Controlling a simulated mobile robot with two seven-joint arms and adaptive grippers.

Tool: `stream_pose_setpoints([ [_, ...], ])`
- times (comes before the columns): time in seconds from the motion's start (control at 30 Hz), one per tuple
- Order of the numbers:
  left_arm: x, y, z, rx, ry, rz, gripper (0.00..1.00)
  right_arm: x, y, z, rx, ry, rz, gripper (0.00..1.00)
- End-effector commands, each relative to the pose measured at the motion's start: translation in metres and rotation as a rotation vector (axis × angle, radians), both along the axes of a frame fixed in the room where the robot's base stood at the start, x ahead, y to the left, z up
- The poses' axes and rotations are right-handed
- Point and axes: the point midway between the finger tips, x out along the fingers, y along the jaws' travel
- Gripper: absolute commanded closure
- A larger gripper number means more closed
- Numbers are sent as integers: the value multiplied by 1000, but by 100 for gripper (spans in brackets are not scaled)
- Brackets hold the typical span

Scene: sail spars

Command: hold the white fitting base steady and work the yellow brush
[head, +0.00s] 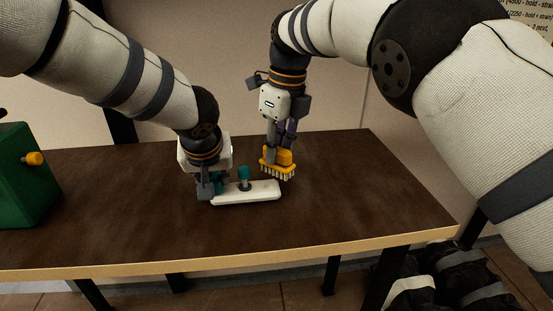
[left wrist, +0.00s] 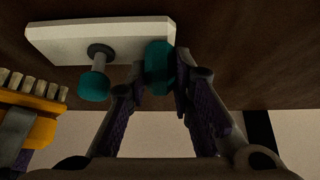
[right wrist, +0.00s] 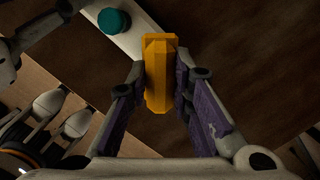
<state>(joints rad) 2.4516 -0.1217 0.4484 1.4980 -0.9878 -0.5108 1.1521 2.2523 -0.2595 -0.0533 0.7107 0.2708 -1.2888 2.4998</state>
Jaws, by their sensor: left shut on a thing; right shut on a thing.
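The white fitting base (head: 248,192) lies flat on the dark table top and carries two teal knobs on posts. One teal knob (head: 244,173) stands free near the middle of the base. My left gripper (head: 213,188) is shut on the other teal knob (left wrist: 159,68), at the base's left end in the head view. My right gripper (head: 279,154) is shut on the yellow brush (head: 279,167). The brush is held with its pale bristles down, just behind the base's right end; the right wrist view shows the brush (right wrist: 160,75) between the fingers. I cannot tell whether the bristles touch anything.
A green box (head: 22,180) with a yellow knob (head: 35,159) stands at the table's left. The dark table (head: 340,205) is clear to the right, and its pale front edge (head: 300,252) is close in front of the base.

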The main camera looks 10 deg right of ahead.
Motion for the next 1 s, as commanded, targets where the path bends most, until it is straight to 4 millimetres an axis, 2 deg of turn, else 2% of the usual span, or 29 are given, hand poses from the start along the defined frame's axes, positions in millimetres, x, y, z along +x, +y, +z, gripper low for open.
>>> stream_pose_setpoints([
  [0.1,0,0,0,1,0,-1,100,0,0,6,1,-1,0,100],
  [0.53,0,0,0,1,0,-1,100,0,0,6,1,-1,0,100],
  [0.67,0,0,0,0,0,0,100,-4,2,15,3,-2,1,100],
  [0.8,0,0,0,0,0,0,100,-11,32,19,0,-3,4,100],
  [0.9,0,0,0,0,0,0,100,-13,42,12,-3,-1,1,100],
  [1.0,0,0,0,0,0,0,100,-14,43,0,-3,0,0,100],
])
